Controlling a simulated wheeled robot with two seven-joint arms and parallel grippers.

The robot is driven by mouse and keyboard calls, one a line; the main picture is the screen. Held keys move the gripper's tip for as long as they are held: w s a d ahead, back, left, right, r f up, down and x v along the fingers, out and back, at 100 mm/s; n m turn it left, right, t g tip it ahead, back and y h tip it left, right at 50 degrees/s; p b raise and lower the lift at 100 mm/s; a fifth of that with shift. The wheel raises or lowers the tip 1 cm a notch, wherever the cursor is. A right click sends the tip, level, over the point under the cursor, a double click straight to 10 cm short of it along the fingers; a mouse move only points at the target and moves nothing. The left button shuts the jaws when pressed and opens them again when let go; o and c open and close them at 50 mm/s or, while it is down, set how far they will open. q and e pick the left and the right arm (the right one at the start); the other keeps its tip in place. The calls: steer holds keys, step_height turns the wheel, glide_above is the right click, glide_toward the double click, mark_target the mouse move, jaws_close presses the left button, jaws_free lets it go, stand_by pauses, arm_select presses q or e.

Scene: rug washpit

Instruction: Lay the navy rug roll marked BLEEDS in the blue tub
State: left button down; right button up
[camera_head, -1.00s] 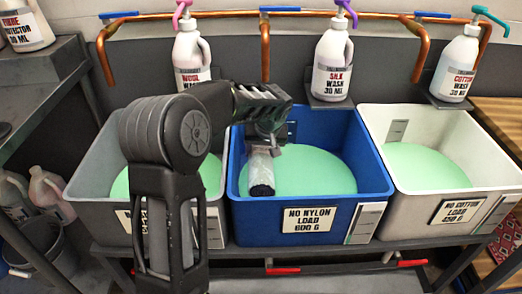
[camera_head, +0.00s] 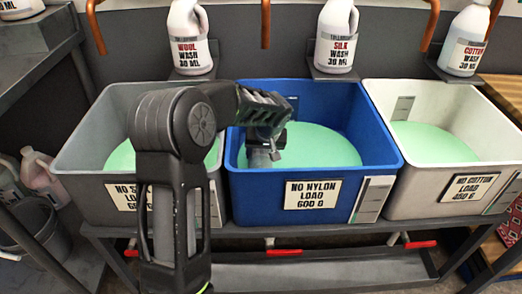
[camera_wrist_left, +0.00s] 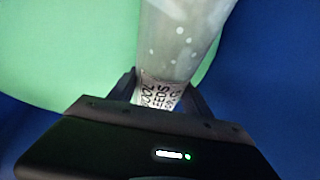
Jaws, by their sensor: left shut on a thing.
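The blue tub (camera_head: 330,178) stands in the middle of the row, holding pale green liquid (camera_head: 320,148) and bearing a NO NYLON LOAD label. My left gripper (camera_head: 266,148) is inside it, over the left part of the liquid. In the left wrist view the gripper (camera_wrist_left: 158,92) is shut on a roll (camera_wrist_left: 180,45) in cloudy, pale-spotted wrap. Its white tag (camera_wrist_left: 160,94) is partly readable, with letters like "EEDS". In the head view most of the roll is hidden by the gripper and tub front. I cannot tell whether it touches the tub's bottom. My right gripper is not in view.
A grey tub (camera_head: 80,165) stands left, partly behind my left arm, and a white tub (camera_head: 440,175) right. Wash bottles (camera_head: 338,40) stand on ledges behind. Copper pipes (camera_head: 266,20) hang along the wall.

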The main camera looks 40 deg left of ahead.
arm_select(q)
steer(key=shift+f+b, duration=0.65)
steer(key=shift+f, duration=0.7)
steer(key=shift+f+b, duration=0.35)
steer(key=shift+b, duration=0.05)
steer(key=c, duration=0.8)
jaws_free()
steer(key=o, duration=0.4)
steer(key=shift+f, duration=0.1)
